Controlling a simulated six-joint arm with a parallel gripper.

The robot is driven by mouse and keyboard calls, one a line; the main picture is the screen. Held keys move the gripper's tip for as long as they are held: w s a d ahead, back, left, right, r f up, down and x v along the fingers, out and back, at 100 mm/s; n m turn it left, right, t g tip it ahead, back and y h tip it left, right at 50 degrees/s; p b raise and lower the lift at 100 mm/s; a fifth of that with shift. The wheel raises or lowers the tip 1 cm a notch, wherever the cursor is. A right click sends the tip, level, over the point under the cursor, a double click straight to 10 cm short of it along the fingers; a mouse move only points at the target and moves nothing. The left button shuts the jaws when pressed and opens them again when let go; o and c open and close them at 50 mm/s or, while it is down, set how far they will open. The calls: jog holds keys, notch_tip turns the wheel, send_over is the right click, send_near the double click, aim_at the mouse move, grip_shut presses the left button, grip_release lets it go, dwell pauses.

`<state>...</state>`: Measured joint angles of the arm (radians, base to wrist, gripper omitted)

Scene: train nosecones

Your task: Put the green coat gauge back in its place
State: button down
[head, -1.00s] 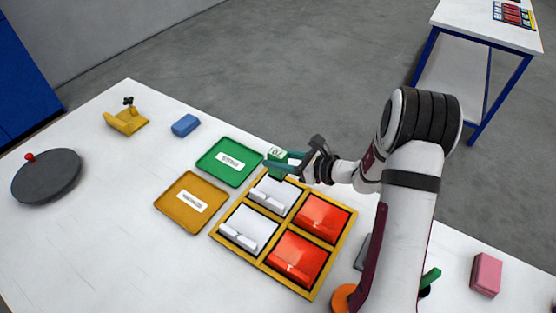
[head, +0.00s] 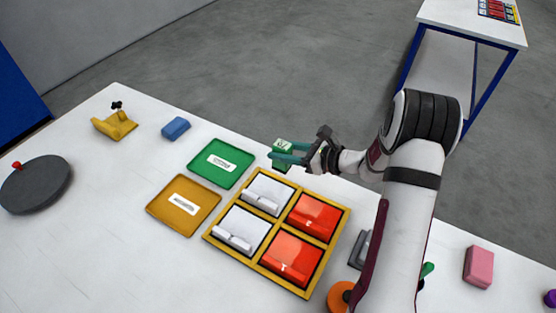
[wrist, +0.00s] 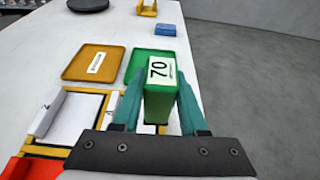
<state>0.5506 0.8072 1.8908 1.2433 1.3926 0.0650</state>
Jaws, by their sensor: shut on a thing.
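The green coat gauge (head: 281,163) is a small green block with a white label. The label reads 70 in the wrist view (wrist: 160,100). My gripper (head: 287,152) is shut on it, with a teal finger on each side; the fingers also show in the wrist view (wrist: 158,92). The gauge appears held above the table's far edge, just beyond the yellow-framed case and right of the green tray (head: 208,176). Its underside is hidden. I cannot tell its exact height.
An amber tray (head: 160,206) lies beside the green one. The yellow-framed case (head: 262,263) holds white and red pieces in its compartments. A blue block (head: 175,128), a yellow cradle (head: 114,126) and a dark round plate (head: 38,184) stand left. A pink block (head: 479,267) lies right.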

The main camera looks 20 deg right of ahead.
jog(key=d+r, duration=0.2)
jog(key=d, duration=1)
jog(key=w+a+f, duration=0.2)
jog(key=a+f, duration=0.1)
jog(key=w+a+f, duration=0.2)
jog(key=f, duration=0.2)
jog(key=w+a+f, duration=0.2)
jog(key=a+f, duration=0.1)
jog(key=shift+w+a+f, duration=0.25)
jog(key=shift+a+f, duration=0.05)
jog(key=shift+f, duration=0.4)
jog(key=shift+f, duration=0.15)
jog(key=shift+c, duration=2.2)
grip_release()
